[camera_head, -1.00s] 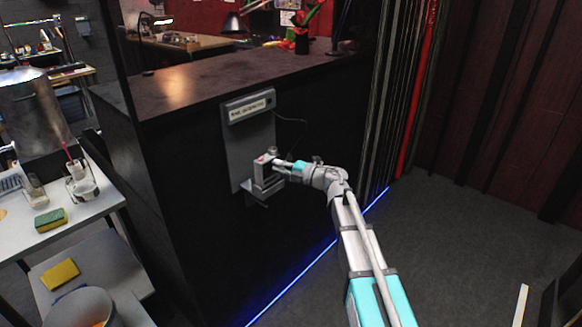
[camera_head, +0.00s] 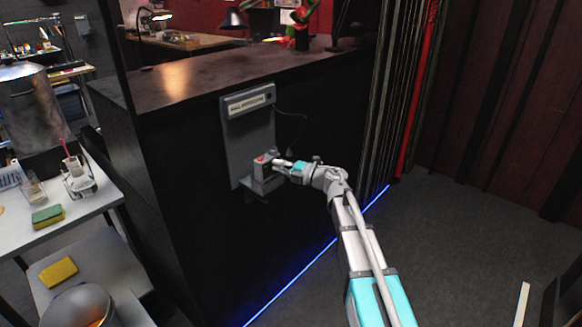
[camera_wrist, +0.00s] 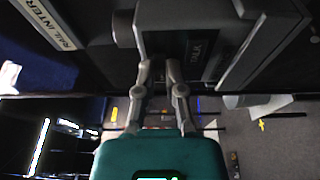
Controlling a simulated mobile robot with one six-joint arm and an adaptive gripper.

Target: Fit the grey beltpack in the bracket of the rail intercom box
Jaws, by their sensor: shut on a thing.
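The rail intercom box (camera_head: 234,133) is a grey panel with a pale label, mounted on the dark side of the counter. Its bracket (camera_head: 256,197) juts out at the foot of the panel. The grey beltpack (camera_head: 264,175), with a red spot on top, stands upright at the bracket, close to the panel. Whether it is fully seated cannot be told. My gripper (camera_head: 279,166) reaches in from the right and is shut on the beltpack. In the wrist view the fingers (camera_wrist: 158,72) meet the beltpack's face beside its TALK label (camera_wrist: 203,52).
A thin cable (camera_head: 305,128) hangs right of the box. The dark counter top (camera_head: 190,85) lies above. A white side table (camera_head: 75,210) with a sponge (camera_head: 47,216) and jars stands at the left. The floor (camera_head: 440,250) at the right is mostly clear.

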